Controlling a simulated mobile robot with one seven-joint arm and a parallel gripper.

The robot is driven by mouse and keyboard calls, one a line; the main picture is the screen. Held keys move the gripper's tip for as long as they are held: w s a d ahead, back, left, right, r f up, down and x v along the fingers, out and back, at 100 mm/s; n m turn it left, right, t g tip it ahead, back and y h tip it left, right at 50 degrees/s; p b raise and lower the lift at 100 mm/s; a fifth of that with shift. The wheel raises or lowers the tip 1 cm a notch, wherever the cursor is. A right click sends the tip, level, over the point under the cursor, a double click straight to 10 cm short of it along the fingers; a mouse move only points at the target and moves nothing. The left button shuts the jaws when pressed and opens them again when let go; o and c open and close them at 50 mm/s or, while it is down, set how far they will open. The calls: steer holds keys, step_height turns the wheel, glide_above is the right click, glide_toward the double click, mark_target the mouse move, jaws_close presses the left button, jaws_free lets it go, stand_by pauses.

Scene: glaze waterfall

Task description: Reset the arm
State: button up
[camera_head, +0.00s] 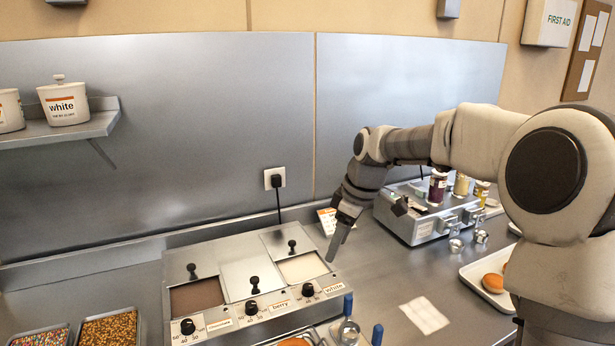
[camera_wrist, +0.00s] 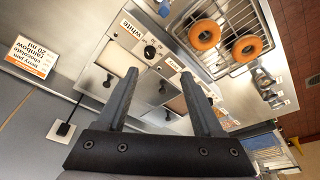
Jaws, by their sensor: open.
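My arm reaches in from the right in the head view, bent with its wrist pointing down. My gripper (camera_head: 340,240) hangs above the counter, just right of the glaze warmer (camera_head: 330,293). In the wrist view my gripper (camera_wrist: 163,88) has its two fingers spread apart, with nothing between them. The glaze warmer also shows beyond the fingers in the wrist view (camera_wrist: 99,80). It has several wells, knobs and labels, including "berry" and "white".
A metal dispenser box (camera_head: 405,222) with jars stands behind right. A tray (camera_head: 480,282) with donuts is at right. A wire rack (camera_wrist: 250,68) holds two donuts (camera_wrist: 205,35). Sprinkle trays (camera_head: 108,330) are at front left. A napkin (camera_head: 424,315) lies on clear counter.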

steer(key=s+d+r+m+t+h, duration=0.1)
steer(key=s+m, duration=0.5)
steer(key=s, duration=0.8)
steer(key=s+d+r+m+t+h, duration=0.1)
steer(key=s+m, duration=0.5)
steer(key=s, duration=0.8)
steer(key=d+r+t, duration=0.1)
steer(key=d+r, duration=0.1)
steer(key=d, duration=0.1)
steer(key=shift+s+d+t+h, duration=0.3)
steer(key=shift+s+d+t, duration=0.1)
